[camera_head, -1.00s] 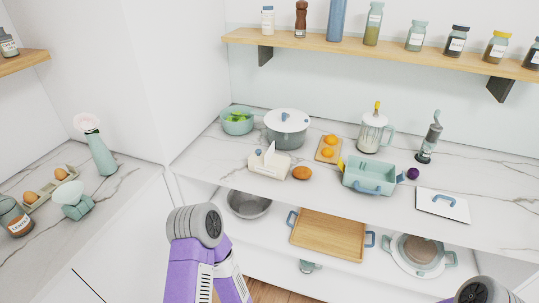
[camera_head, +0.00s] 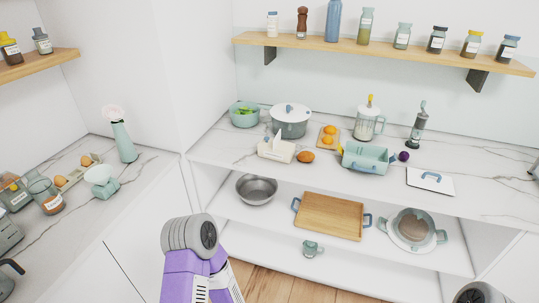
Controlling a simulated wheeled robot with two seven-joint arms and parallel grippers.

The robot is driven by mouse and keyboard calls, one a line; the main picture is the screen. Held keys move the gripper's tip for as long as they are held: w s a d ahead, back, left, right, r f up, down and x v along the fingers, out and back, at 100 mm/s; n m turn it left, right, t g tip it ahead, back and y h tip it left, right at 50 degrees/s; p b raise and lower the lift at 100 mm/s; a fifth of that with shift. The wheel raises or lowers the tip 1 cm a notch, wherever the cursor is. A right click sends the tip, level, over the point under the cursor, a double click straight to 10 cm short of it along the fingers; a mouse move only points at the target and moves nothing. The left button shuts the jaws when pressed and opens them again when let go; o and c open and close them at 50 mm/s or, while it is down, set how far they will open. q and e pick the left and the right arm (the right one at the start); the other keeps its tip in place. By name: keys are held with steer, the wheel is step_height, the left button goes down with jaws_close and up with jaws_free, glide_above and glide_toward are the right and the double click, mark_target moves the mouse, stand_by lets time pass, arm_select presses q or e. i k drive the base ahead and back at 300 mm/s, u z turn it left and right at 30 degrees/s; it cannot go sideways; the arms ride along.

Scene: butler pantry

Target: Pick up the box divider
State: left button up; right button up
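A teal box (camera_head: 366,158) with a blue handle on its front stands on the marble counter, right of the oranges. A flat white lid (camera_head: 430,181) with a blue handle lies to its right. I cannot make out a separate divider at this size; whether one sits inside the box is unclear. Only purple and grey links of my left arm show at the bottom centre, and a small grey part of my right arm at the bottom right. Neither gripper is in view, and both arms are well in front of and below the box.
Around the box are a glass press (camera_head: 368,124), a grinder (camera_head: 418,127), a purple onion (camera_head: 404,156), a cutting board with oranges (camera_head: 328,143), a tissue box (camera_head: 276,151) and a grey pot (camera_head: 290,122). A wooden tray (camera_head: 330,216) and steel bowl (camera_head: 256,188) are on the shelf below.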

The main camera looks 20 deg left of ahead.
mark_target(276, 140)
steer(key=z, duration=0.05)
steer(key=k, duration=0.6)
steer(key=u, duration=1.2)
steer(key=i, duration=1.6)
steer(key=z, duration=0.7)
